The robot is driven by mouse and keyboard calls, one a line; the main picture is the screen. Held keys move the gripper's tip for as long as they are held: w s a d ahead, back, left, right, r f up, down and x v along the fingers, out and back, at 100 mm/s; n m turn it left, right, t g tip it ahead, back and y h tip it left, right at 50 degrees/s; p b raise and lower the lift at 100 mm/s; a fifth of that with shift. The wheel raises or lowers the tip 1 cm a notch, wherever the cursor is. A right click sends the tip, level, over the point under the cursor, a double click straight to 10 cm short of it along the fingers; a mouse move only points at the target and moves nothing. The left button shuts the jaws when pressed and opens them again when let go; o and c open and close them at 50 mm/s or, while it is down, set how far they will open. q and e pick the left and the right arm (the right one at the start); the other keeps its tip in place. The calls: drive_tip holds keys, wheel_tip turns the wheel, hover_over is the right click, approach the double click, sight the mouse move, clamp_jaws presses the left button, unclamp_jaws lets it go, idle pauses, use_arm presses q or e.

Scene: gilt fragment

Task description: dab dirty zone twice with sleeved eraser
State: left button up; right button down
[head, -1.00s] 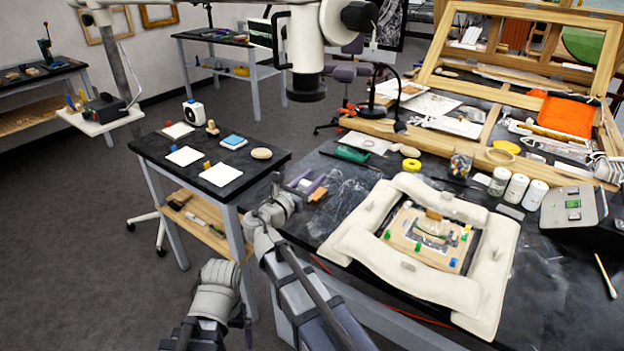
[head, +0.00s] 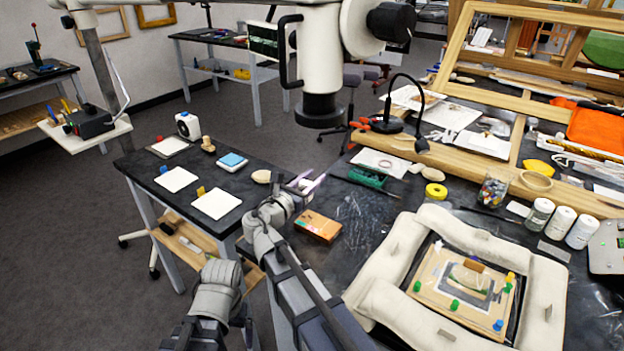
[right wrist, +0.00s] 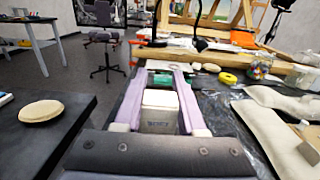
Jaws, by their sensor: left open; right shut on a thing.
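The gilt fragment (head: 466,289) lies on a wooden board amid cream padded cushions on the black workbench, with green and blue pegs around it. Greyish patches show on it; I cannot tell which is the dirty zone. My right gripper (head: 313,183), with purple fingers, is above the gap between side table and workbench, well left of the fragment. In the right wrist view its fingers are shut on the pale eraser (right wrist: 160,101) in its printed sleeve (right wrist: 158,122). My left gripper (head: 249,335) is open, low in the head view and largely hidden by its arm.
Cream cushions (head: 400,318) wall in the fragment. An orange-brown box (head: 318,226) sits at the workbench's near left edge. The workbench left of the cushions is mostly clear.

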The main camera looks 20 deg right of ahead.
drive_tip(key=shift+s, duration=0.15)
wheel_tip(320, 180, down, 6)
drive_tip(key=b, duration=0.6)
drive_tip(key=shift+f+b, duration=0.55)
idle(2.0)
wheel_tip(320, 180, up, 7)
drive_tip(key=p, duration=0.7)
drive_tip(key=shift+r, duration=0.1)
idle(0.4)
wheel_tip(320, 180, down, 6)
drive_tip(key=b, duration=0.6)
